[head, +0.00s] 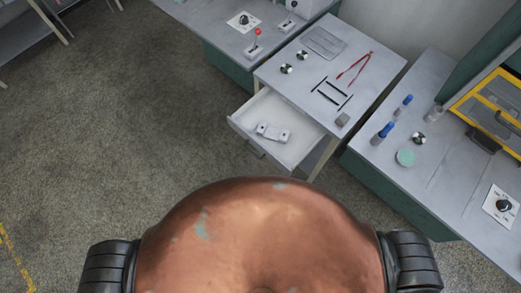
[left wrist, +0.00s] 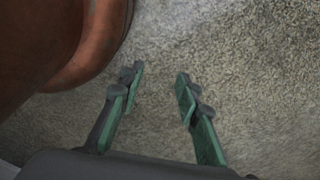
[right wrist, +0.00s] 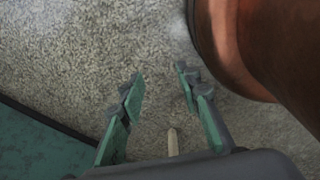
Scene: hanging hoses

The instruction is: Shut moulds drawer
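The moulds drawer (head: 281,151) is white and pulled open from the small grey table (head: 318,95). A grey metal mould (head: 273,132) lies inside it. The drawer's front panel (head: 258,142) faces the lower left, and a handle shows partly on it. My left gripper (left wrist: 160,82) is open and empty above the bare floor in the left wrist view. My right gripper (right wrist: 158,88) is open and empty above the floor in the right wrist view. Neither gripper shows in the head view, and both are apart from the drawer.
The table top holds red tongs (head: 355,67), black bars, knobs and a plate. A bench (head: 405,160) with blue-handled tools stands close at right. Another bench (head: 222,32) with a red-knobbed lever stands behind. The floor (head: 120,120) left of the drawer is clear.

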